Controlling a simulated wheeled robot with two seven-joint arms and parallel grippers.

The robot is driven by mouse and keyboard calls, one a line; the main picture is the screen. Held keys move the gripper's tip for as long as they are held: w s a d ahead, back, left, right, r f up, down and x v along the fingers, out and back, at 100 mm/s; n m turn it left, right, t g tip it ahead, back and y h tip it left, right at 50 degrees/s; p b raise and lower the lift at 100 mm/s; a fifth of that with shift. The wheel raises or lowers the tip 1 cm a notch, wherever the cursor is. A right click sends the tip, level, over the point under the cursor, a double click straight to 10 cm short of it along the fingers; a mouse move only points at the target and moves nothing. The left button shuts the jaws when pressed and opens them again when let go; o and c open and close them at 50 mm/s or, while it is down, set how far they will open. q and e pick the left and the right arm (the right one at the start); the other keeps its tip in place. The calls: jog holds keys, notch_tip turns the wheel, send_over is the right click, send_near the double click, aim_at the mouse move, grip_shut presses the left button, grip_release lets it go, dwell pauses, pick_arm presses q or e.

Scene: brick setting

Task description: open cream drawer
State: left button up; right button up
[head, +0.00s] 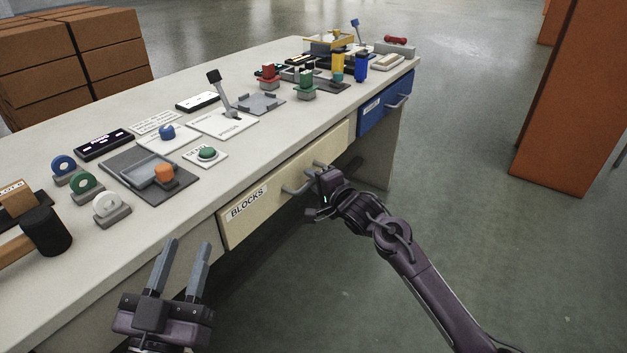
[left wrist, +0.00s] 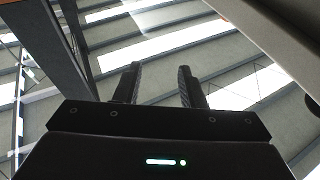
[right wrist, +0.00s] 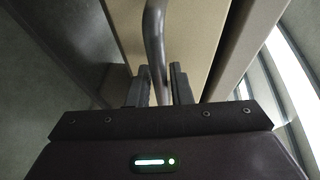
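The cream drawer (head: 267,192) has a "BLOCKS" label and a grey bar handle (head: 291,190). Its front sits below the table's edge, and I see no clear gap behind it. My right gripper (head: 314,169) is at the handle. In the right wrist view, the handle (right wrist: 154,35) runs between the two fingers (right wrist: 160,85), which are close in on both sides of it. My left gripper (head: 190,262) is open and empty, in front of the table to the left of the drawer. The left wrist view shows its fingers (left wrist: 158,85) apart with nothing between.
A blue drawer (head: 383,107) with its own handle is to the right. The white tabletop (head: 110,235) carries a lever (head: 222,95), a green button (head: 207,153), coloured rings and blocks. An orange pillar (head: 570,100) stands at right. The floor in front of the drawers is clear.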

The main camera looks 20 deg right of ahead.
grip_shut()
